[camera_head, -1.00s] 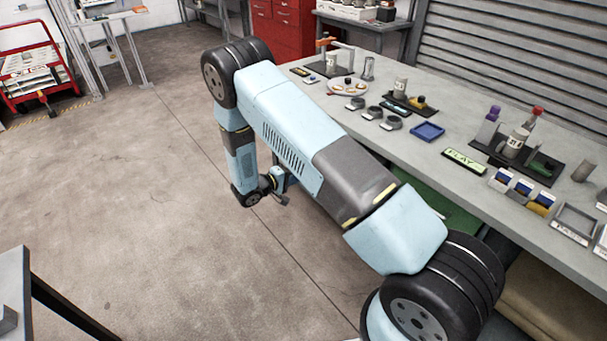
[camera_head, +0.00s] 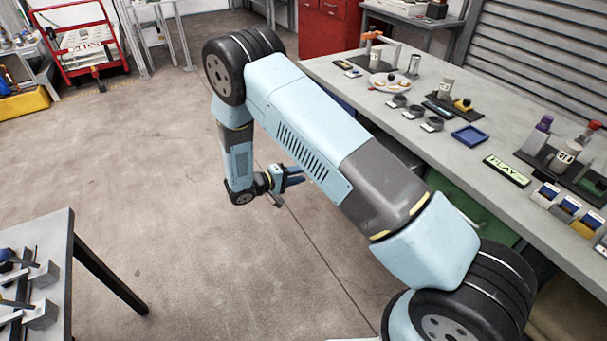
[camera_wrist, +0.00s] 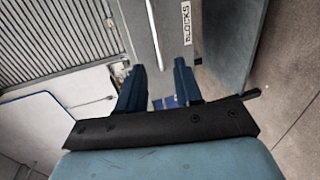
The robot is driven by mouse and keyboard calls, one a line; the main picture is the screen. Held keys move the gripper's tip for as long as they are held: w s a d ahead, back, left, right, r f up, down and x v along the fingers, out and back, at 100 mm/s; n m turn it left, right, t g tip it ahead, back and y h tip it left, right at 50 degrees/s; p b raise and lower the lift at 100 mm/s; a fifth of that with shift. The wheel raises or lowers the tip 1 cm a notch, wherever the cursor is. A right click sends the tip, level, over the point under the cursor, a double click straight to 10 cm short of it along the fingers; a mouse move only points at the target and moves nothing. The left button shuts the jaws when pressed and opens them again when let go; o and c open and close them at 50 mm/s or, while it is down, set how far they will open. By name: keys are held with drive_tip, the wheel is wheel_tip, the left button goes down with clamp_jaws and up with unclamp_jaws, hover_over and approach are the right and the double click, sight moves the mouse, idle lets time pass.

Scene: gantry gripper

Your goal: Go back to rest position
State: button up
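My gripper (camera_head: 292,177) hangs at the end of my folded blue arm, low over the floor and left of the long workbench (camera_head: 350,78). In the wrist view my gripper's two dark blue fingers (camera_wrist: 157,90) stand apart with a gap between them. Nothing is held between them; background shows through the gap. In the head view the fingers are small and partly close to my upper arm link.
The workbench holds a blue tray (camera_head: 469,136), a "PLAY" sign (camera_head: 507,171), a white plate (camera_head: 388,82) and bottles. A grey table (camera_head: 55,235) stands at the lower left. A red cart (camera_head: 80,45) is at the back left. Open floor (camera_head: 150,170) lies between them.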

idle(0.4)
drive_tip(key=s+d+r+m+g+y, duration=0.25)
drive_tip(key=d+r, duration=0.35)
drive_tip(key=r, duration=0.4)
drive_tip(key=s+d+r+m+g+y, duration=0.1)
drive_tip(key=s+d+r+g, duration=0.15)
drive_tip(key=d+r, duration=0.55)
drive_tip(key=s+d+r+m+g+y, duration=0.2)
drive_tip(key=s+d+r, duration=0.1)
drive_tip(key=r, duration=0.9)
drive_tip(key=s+d+r+t+y, duration=0.2)
drive_tip(key=s+r, duration=0.5)
drive_tip(key=s, duration=0.4)
drive_tip(key=s+d+r+t+y, duration=0.3)
drive_tip(key=s+d+r+y, duration=0.2)
drive_tip(key=s, duration=0.6)
wheel_tip(320, 180, up, 3)
drive_tip(key=shift+s+f+y, duration=0.1)
drive_tip(key=shift+s+y, duration=0.2)
drive_tip(key=shift+y, duration=0.35)
